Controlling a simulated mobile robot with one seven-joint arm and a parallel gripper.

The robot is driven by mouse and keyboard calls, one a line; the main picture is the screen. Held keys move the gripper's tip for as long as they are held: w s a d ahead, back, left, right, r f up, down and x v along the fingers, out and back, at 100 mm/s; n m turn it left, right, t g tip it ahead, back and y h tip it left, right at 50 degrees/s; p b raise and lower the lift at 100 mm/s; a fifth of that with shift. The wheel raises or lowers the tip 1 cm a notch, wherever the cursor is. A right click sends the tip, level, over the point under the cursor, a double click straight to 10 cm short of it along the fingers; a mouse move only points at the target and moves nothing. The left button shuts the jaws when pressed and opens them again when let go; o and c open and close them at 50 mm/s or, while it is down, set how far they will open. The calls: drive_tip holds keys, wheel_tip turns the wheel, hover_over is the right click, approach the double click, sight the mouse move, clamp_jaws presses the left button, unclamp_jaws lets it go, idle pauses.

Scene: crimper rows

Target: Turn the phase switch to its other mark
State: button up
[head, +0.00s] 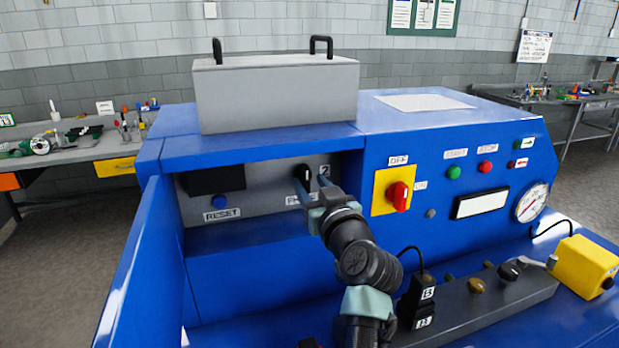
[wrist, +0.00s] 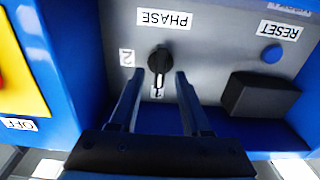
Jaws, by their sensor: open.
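The phase switch is a black knob (wrist: 160,60) on a grey recessed panel, above the PHASE label in the head view and below it in the upside-down wrist view. Its narrow handle points towards a small mark plate (wrist: 157,92) whose figure is hard to read. The other mark, 2 (wrist: 126,57), is to the side. The knob also shows in the head view (head: 305,171), partly behind my gripper (head: 312,186). My gripper is open, its two fingers (wrist: 158,76) reaching to either side of the handle with gaps showing.
The recess has a blue side wall and an overhanging top. A blue RESET button (head: 219,201) and a black box (head: 215,180) are left of the switch. A red rotary switch (head: 398,196) on a yellow plate is to the right. A grey control strip (head: 480,305) lies below.

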drive_tip(key=shift+w+a, duration=0.2)
drive_tip(key=shift+w, duration=0.4)
clamp_jaws()
